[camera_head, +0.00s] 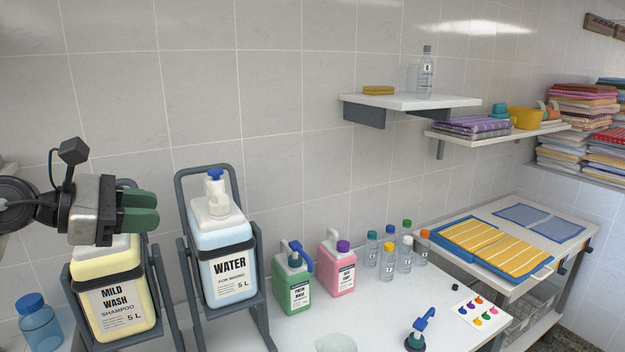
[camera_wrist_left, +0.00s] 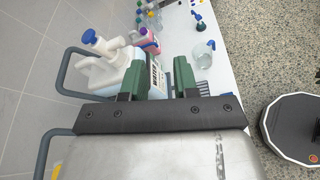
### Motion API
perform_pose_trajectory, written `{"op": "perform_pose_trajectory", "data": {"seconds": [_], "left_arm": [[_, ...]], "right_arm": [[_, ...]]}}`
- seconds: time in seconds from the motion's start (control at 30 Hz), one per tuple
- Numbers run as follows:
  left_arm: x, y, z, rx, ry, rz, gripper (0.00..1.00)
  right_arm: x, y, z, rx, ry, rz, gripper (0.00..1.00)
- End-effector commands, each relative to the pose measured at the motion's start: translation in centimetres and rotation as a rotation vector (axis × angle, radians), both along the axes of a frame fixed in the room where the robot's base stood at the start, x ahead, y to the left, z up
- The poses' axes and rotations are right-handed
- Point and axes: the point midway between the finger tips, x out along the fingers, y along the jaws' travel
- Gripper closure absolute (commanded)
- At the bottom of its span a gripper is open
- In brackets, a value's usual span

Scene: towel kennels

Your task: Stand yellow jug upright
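The yellow jug (camera_head: 113,295), labelled Mild Wash Shampoo 5 L, sits in a dark grey metal cradle (camera_head: 165,300) at the lower left of the head view. Its top leans a little left in the picture; I cannot tell its true tilt. My left gripper (camera_head: 140,209) is in front of and over the jug's top in the head view, hiding its neck and cap. Its green fingers point right. The left wrist view shows the left gripper (camera_wrist_left: 158,80) with a clear gap between its fingers and nothing held. My right gripper is in neither view.
A water jug (camera_head: 226,258) with a pump stands in a second cradle just right. A green jug (camera_head: 292,282), a pink jug (camera_head: 338,268) and several small bottles (camera_head: 389,257) stand further right on the white table. A blue-capped bottle (camera_head: 38,325) is at the lower left.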

Motion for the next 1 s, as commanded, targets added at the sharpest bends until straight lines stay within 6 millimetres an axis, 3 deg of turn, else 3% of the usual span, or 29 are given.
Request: {"op": "perform_pose_trajectory", "data": {"seconds": [0.03, 0.13, 0.23, 0.37, 0.47, 0.57, 0.7, 0.77, 0.8, 0.9, 1.0], "left_arm": [[-0.3, -3.1, -1.4, -0.170, 0.044, -0.049, 0.71], [-1.1, -6.9, -2.3, -0.545, 0.149, -0.087, 0.71], [-1.7, -8.4, -3.3, -0.930, 0.297, -0.066, 0.71], [-1.7, -7.5, -6.2, -1.428, 0.529, 0.056, 0.71], [-1.9, -5.7, -10.4, -1.796, 0.722, 0.227, 0.71], [-3.0, -3.7, -16.4, -2.139, 0.912, 0.473, 0.71], [-7.1, -2.0, -26.0, -2.530, 1.134, 0.928, 0.71], [-9.6, -1.8, -29.5, -2.645, 1.199, 1.136, 0.71], [-11.3, -1.8, -31.5, 2.556, -1.164, -1.199, 0.71], [-15.3, -2.2, -35.2, 2.295, -1.051, -1.284, 0.71], [-18.9, -2.7, -37.6, 2.093, -0.958, -1.343, 0.71]], "right_arm": [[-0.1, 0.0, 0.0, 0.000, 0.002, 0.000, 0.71], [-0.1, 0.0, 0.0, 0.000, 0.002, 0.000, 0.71], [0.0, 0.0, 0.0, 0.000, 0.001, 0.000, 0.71], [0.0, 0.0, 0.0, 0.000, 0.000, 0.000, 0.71], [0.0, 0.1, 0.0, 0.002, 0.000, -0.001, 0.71], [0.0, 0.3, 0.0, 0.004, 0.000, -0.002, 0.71], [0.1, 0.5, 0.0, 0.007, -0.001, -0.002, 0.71], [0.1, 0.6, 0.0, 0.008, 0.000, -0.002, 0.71], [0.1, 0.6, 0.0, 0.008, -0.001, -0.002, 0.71], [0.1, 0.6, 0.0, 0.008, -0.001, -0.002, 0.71], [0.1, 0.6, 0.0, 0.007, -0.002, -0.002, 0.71]]}}
